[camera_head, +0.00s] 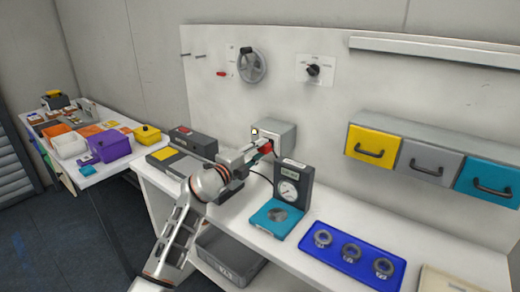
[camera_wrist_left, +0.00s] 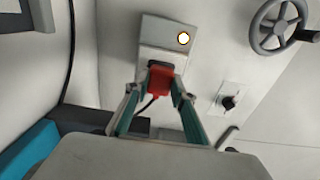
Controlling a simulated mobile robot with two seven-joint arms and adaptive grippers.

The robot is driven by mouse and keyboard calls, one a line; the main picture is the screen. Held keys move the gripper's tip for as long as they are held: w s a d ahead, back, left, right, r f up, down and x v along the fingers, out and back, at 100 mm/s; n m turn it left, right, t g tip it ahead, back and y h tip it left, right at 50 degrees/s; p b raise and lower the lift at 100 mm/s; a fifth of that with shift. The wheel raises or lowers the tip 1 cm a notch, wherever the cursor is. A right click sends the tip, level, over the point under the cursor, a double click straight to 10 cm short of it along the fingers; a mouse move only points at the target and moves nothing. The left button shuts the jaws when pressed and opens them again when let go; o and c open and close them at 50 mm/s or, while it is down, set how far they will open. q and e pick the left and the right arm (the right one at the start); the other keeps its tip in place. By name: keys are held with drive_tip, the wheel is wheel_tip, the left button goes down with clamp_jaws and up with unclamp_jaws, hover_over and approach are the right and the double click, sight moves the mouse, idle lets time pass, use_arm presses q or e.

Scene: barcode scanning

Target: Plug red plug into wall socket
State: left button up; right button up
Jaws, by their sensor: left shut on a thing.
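The red plug (camera_head: 266,147) is between the fingertips of my left gripper (camera_head: 260,148), which is shut on it. In the left wrist view the red plug (camera_wrist_left: 160,82) sits between the two teal fingers, with a dark cable running from it. The plug's front end is at the dark opening on the lower part of the grey wall socket box (camera_wrist_left: 158,30); I cannot tell how deep it sits. A round yellow-white light glows on the box. The wall socket (camera_head: 283,130) also shows in the head view, partly hidden by my gripper. My right gripper is not in view.
A gauge (camera_head: 289,190) with a teal base stands just right of my left gripper. A blue tray (camera_head: 340,268) with three grey rings lies further right. A dark box (camera_head: 190,140) is to the left. A handwheel (camera_head: 252,65) and a knob are on the wall above.

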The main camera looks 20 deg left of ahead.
use_arm(q)
drive_tip(key=shift+w+d, duration=0.2)
drive_tip(key=shift+w, duration=0.3)
idle(0.4)
drive_tip(key=o, duration=1.1)
drive_tip(key=shift+s, duration=0.1)
drive_tip(key=v, duration=1.1)
drive_tip(key=shift+s+a, duration=0.15)
drive_tip(key=shift+s, duration=0.25)
